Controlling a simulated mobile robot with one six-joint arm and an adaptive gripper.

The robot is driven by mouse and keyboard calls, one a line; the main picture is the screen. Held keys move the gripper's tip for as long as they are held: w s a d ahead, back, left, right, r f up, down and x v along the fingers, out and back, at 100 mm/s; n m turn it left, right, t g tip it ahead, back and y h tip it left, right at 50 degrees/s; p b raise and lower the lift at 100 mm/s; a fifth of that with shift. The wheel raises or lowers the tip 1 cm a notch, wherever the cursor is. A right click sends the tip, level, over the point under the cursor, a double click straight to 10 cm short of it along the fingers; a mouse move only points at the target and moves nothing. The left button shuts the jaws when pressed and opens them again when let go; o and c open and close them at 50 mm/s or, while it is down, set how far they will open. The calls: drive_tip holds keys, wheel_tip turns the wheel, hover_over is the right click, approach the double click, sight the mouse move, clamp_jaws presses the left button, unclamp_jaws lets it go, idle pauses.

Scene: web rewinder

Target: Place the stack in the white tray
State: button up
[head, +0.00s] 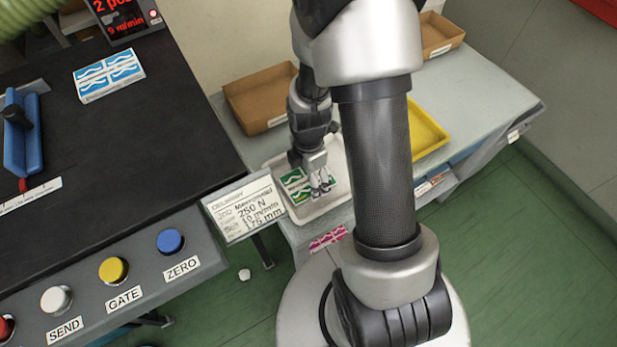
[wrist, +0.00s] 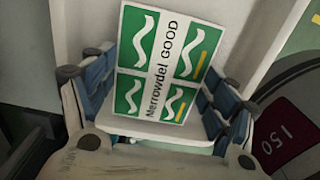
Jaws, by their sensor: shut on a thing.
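The stack (head: 294,183) is a small block of green and white labels; in the wrist view its top (wrist: 160,65) reads "Merrowdel GOOD". My gripper (head: 319,187) is shut on it, with blue-padded fingers on both sides in the wrist view (wrist: 160,90). The white tray (head: 334,153) lies around and below the stack and gripper on the grey bench. Its pale inside and walls also show in the wrist view (wrist: 245,30). I cannot tell whether the stack touches the tray floor.
A cardboard box (head: 245,107) stands behind the white tray, and a yellow tray (head: 431,135) lies to the right. A blue label stack (head: 108,74) sits on the black table. A sign card (head: 243,209) stands close to the tray's left. Pink labels (head: 328,238) lie in front.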

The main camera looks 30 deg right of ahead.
drive_tip(key=shift+f, duration=0.15)
drive_tip(key=o, duration=1.2)
wheel_tip(320, 180, up, 12)
drive_tip(key=p, duration=0.4)
drive_tip(key=shift+r, duration=0.2)
